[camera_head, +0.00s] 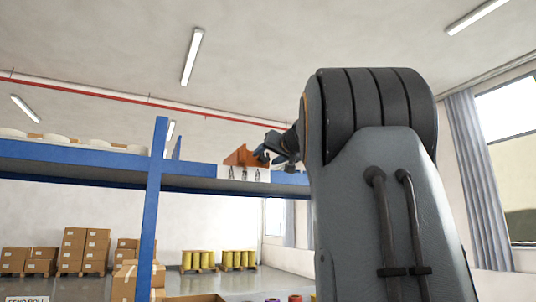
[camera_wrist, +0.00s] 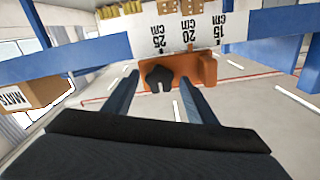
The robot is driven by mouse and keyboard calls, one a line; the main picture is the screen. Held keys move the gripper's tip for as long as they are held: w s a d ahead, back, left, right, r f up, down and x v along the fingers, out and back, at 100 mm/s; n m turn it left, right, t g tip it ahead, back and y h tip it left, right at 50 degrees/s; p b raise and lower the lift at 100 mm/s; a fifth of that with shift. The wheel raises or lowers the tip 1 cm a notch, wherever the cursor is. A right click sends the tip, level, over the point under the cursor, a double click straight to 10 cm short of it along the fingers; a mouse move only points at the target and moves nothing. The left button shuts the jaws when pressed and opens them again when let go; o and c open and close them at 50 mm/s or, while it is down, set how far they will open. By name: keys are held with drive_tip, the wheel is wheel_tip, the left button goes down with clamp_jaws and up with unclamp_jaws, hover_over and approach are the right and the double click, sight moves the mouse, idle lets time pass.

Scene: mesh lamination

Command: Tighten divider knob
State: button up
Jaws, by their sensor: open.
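An orange divider (camera_head: 240,156) stands on the blue shelf beam above a white scale strip. In the wrist view the divider (camera_wrist: 205,68) appears upside down, near the 20 cm and 25 cm marks. Its black lobed knob (camera_wrist: 160,77) faces my gripper. My gripper (camera_wrist: 159,80) is open, with one finger to each side of the knob and a gap visible on both sides. In the head view my gripper (camera_head: 277,150) is small, beside the divider's right end, and the knob is hard to make out there.
The blue shelf beam (camera_head: 70,152) runs across the left, with a blue upright (camera_head: 149,215) in front. The white scale strip (camera_wrist: 190,32) shows 15, 20 and 25 cm. A box marked MATS (camera_wrist: 28,88) is at the wrist view's left. Boxes and yellow rolls stand far behind.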

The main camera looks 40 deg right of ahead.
drive_tip(key=shift+c, duration=0.6)
drive_tip(key=c, duration=1)
drive_tip(key=shift+o, duration=0.2)
drive_tip(key=shift+f+m, duration=0.1)
drive_tip(key=shift+m, duration=0.3)
drive_tip(key=m+b, duration=0.1)
drive_tip(key=m, duration=0.2)
drive_tip(key=shift+m, duration=0.3)
drive_tip(key=m, duration=0.7)
drive_tip(key=m+p, duration=0.1)
drive_tip(key=m, duration=0.1)
drive_tip(key=shift+r+m, duration=0.2)
drive_tip(key=shift+m, duration=0.2)
drive_tip(key=shift+m+p, duration=0.95)
drive_tip(key=shift+m, duration=0.95)
drive_tip(key=shift+f, duration=0.1)
